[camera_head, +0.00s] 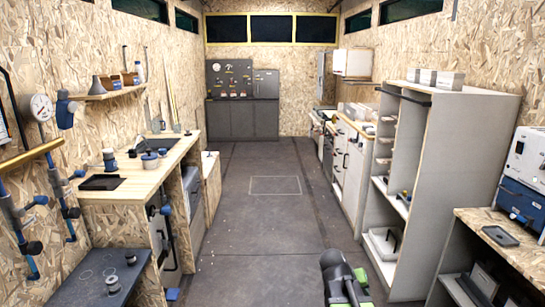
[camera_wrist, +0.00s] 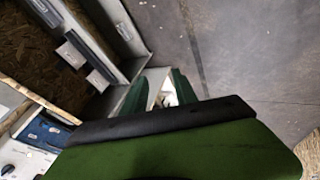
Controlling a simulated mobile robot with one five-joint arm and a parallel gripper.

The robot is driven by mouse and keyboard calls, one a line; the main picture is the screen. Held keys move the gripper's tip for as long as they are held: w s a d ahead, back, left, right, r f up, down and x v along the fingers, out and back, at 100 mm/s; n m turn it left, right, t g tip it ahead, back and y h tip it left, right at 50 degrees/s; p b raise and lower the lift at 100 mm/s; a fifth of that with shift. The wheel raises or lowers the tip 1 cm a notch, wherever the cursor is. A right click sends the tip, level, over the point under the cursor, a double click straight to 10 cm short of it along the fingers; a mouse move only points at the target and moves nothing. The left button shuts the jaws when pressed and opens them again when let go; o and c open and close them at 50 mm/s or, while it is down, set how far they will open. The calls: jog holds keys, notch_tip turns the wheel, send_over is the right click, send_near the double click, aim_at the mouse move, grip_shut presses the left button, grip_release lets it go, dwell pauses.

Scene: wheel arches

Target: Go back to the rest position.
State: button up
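My gripper (camera_head: 350,290) shows at the bottom edge of the head view, right of centre, above the dark floor. Its dark wrist and green parts are visible there, and the rest is cut off by the frame. In the wrist view, the two green fingers of my gripper (camera_wrist: 158,85) stand apart with a gap between them. A small pale patch shows in the gap, and I see nothing clearly held. The large green and black body of the gripper hides the lower part of that view.
The aisle floor (camera_head: 262,235) is clear. On the right stand a tall grey shelf unit (camera_head: 459,140) and a wooden bench (camera_head: 515,240) with a blue and white device (camera_head: 524,180). A workbench (camera_head: 150,172) lines the left wall. A dark cabinet (camera_head: 242,119) stands at the back.

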jog(key=s+a+f+n+g+y, duration=0.1)
jog(key=s+a+f+g+y, duration=0.15)
jog(key=s+a, duration=0.35)
jog(key=s+a+f+n+g+y, duration=0.15)
jog(key=s+a+y, duration=0.25)
jog(key=a, duration=0.4)
notch_tip(320, 180, up, 18)
jog(key=p, duration=1.8)
jog(key=shift+w+d+m+t, duration=0.3)
jog(key=shift+d+m+t, duration=0.05)
jog(key=shift+m+t, duration=0.1)
